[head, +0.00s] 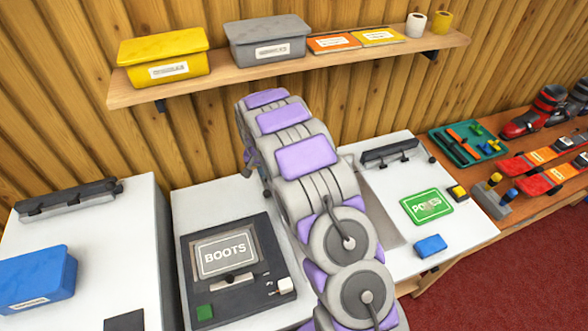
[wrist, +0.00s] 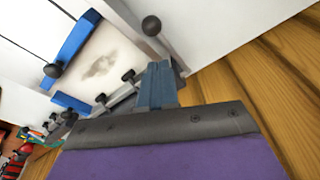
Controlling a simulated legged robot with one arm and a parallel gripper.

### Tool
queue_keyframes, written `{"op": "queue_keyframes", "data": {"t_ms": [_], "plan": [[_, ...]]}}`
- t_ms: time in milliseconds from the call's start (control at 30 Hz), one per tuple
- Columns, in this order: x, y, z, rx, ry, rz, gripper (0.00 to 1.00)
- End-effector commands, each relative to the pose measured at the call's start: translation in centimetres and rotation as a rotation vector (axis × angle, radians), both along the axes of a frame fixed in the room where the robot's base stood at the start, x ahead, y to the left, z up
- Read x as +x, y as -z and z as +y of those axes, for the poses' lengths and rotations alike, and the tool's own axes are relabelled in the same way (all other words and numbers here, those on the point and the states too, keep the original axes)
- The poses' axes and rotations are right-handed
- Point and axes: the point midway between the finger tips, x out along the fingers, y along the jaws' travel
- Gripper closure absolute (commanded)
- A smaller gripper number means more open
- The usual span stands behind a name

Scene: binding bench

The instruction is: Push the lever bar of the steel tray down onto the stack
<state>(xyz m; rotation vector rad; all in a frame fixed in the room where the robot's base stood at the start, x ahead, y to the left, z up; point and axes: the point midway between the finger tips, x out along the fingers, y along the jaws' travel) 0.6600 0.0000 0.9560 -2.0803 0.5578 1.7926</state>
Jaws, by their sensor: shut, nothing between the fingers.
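My gripper (wrist: 157,72) shows in the wrist view as blue-grey fingers, shut and empty, pointing away from the dark wrist plate. In the head view my arm hides it. Beyond the fingertips in the wrist view is a pale, smudged surface (wrist: 100,62), perhaps the stack, with a blue bar (wrist: 75,38) along one side. A grey metal bar (wrist: 125,14) with a black knob (wrist: 151,25) runs beside it and close to the fingers. I cannot tell for sure which piece is the lever bar, or whether the fingers touch it. The steel tray is not clearly visible in the head view.
A dark BOOTS panel (head: 228,262) lies left of my arm. A blue box (head: 38,279) stands at far left. A green card (head: 427,206) and small blue block (head: 431,246) lie at right. A wooden shelf (head: 220,78) with bins hangs behind.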

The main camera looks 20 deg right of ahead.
Motion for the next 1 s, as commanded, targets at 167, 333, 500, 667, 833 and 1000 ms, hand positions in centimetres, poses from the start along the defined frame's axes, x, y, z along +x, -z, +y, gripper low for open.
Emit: {"op": "queue_keyframes", "data": {"t_ms": [167, 333, 500, 667, 833, 1000], "plan": [[0.0, -1.4, 0.3, -0.003, 0.000, -0.001, 1.00], [0.0, -2.7, 0.4, -0.004, -0.001, 0.000, 1.00], [0.0, -4.0, 0.3, -0.003, -0.001, -0.002, 1.00], [0.1, -5.1, 0.3, -0.002, 0.000, -0.003, 1.00], [0.1, -6.3, 0.2, -0.002, 0.000, -0.003, 1.00], [0.1, -7.5, 0.3, -0.003, -0.001, -0.001, 1.00]]}}
